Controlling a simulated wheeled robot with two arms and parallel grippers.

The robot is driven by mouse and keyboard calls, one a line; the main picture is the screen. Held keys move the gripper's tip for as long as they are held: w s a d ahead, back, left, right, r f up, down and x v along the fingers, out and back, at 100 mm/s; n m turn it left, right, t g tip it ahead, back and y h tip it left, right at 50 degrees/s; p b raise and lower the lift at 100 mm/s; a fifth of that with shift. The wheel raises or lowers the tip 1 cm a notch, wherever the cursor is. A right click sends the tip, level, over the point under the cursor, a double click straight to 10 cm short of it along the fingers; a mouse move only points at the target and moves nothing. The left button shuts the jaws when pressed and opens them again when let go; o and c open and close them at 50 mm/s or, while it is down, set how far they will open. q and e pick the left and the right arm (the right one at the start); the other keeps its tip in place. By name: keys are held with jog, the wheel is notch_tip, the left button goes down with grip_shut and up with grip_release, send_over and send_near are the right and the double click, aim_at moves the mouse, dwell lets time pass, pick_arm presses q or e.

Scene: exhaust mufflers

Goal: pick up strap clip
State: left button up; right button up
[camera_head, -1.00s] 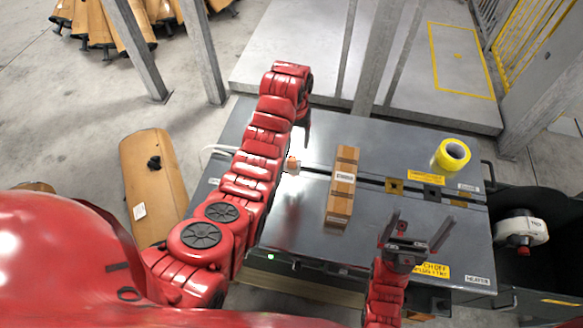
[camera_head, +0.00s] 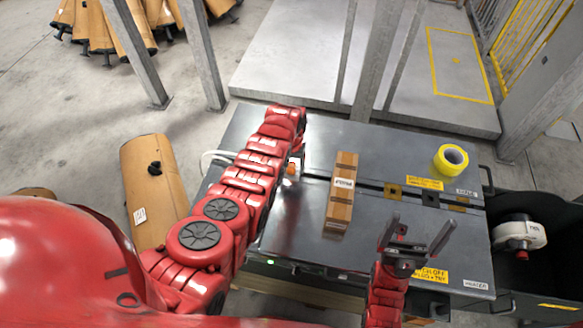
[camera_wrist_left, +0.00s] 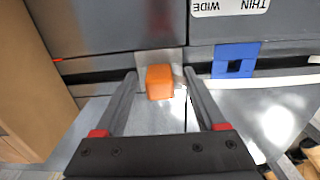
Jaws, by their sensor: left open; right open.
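A small orange block (camera_wrist_left: 159,82), which may be the strap clip, lies by the dark slot of the grey bench. It also shows beside my left arm in the head view (camera_head: 291,168). My left gripper (camera_wrist_left: 159,74) is open, with one finger on each side of the block and visible gaps between. I cannot tell from these views whether the fingertips are at the block's height. In the head view my left arm mostly hides this gripper. My right gripper (camera_head: 418,238) is open and empty over the bench's front right part.
A long brown carton (camera_head: 341,192) lies on the bench between my grippers. A yellow tape roll (camera_head: 450,158) is at the right. A blue square piece (camera_wrist_left: 235,61) lies by the slot, near a white cable (camera_wrist_left: 270,80). A black bin (camera_head: 535,235) stands to the right.

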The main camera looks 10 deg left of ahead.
pick_arm(q)
jog(key=shift+f, duration=0.2)
grip_shut()
dwell(0.3)
jog(key=shift+r, duration=0.1)
